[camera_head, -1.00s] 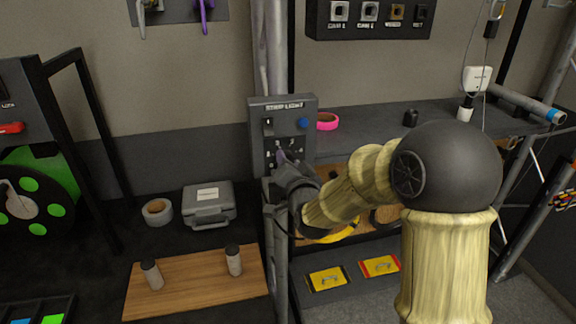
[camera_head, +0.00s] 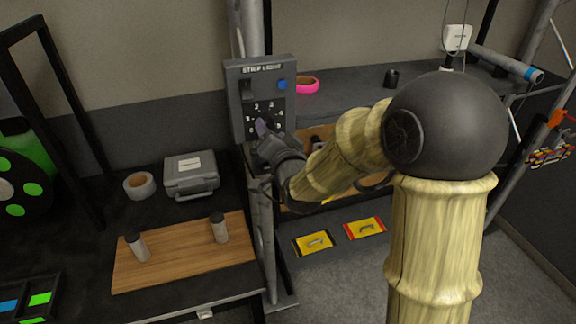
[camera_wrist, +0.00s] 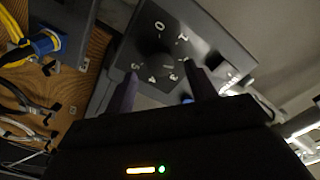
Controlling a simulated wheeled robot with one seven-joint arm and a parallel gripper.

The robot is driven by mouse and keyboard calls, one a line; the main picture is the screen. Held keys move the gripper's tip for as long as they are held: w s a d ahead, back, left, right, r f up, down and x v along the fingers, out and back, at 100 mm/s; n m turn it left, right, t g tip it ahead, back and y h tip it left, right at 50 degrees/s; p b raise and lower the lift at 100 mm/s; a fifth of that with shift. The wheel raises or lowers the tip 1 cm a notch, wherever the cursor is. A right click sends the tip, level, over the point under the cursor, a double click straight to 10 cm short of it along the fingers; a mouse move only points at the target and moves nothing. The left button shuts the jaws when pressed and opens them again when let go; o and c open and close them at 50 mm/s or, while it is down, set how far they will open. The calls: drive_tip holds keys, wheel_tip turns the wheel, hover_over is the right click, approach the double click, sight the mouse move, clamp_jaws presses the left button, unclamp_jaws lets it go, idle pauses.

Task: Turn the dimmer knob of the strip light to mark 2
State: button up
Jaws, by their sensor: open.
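The strip light control box (camera_head: 240,107) is a grey panel on a vertical post, with its label on top, a dark switch (camera_head: 247,91), a blue button (camera_head: 282,84) and white dial numbers below. My gripper (camera_head: 262,128) is at the dial and hides the knob in the head view. In the wrist view the dark dimmer knob (camera_wrist: 157,52) shows faintly amid the numbers on the panel (camera_wrist: 207,38). My gripper (camera_wrist: 160,70) is open, its purple fingers apart at the dial's near side. I cannot tell whether they touch the knob or which mark it points to.
A dark shelf (camera_head: 350,85) with a pink tape roll (camera_head: 307,85) runs right of the box. A grey case (camera_head: 190,175) and a wooden board (camera_head: 185,255) with two cylinders lie lower left.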

drive_tip(key=b+v, duration=0.8)
drive_tip(key=v, duration=0.6)
drive_tip(key=s+d+f+n+g+h, duration=0.25)
drive_tip(key=d+f+g, duration=0.2)
drive_tip(key=f, duration=0.35)
drive_tip(key=s+d+f+n+g+h, duration=0.1)
drive_tip(key=s+d+f+g, duration=0.35)
drive_tip(key=f, duration=0.35)
drive_tip(key=s+d+f+n+g+h, duration=0.2)
drive_tip(key=s+d+f+g, duration=0.15)
drive_tip(key=f+g, duration=0.35)
wheel_tip(320, 180, up, 11)
drive_tip(key=t+p, duration=0.1)
drive_tip(key=p, duration=1.1)
drive_tip(key=shift+d, duration=0.2)
